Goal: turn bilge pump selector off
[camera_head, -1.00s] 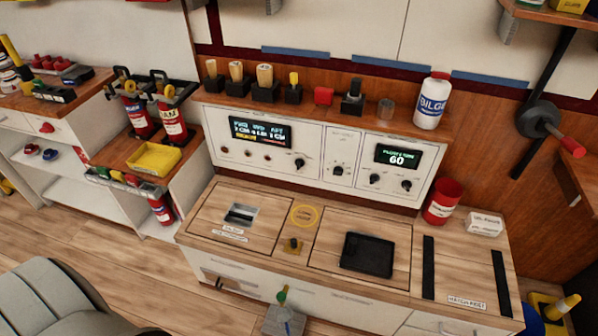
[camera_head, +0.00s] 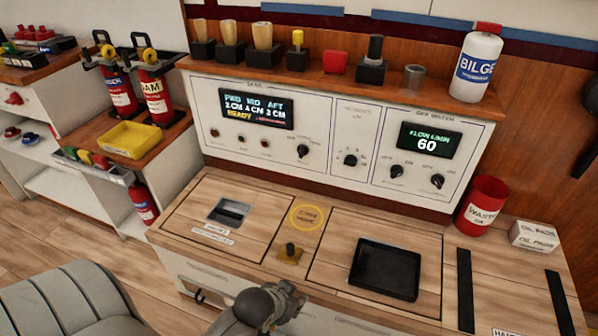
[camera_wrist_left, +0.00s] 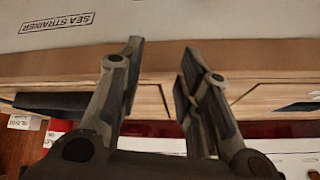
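The white panel with the bilge display (camera_head: 256,108) is on the back wall of the counter; the display reads FWD, MID, AFT and READY. A black selector knob (camera_head: 303,151) sits to the right below it. Its small markings are too small to read. My left gripper (camera_head: 292,298) is low at the counter's front edge, well below and apart from the knob. In the left wrist view its two fingers (camera_wrist_left: 158,75) are spread with nothing between them. My right gripper is not in view.
More knobs are on the middle panel (camera_head: 350,160) and the right panel (camera_head: 437,181). A black tray (camera_head: 385,269), a small brass-based knob (camera_head: 290,252) and a red waste can (camera_head: 482,206) are on the counter. A shelf with a bilge bottle (camera_head: 477,65) overhangs the panels.

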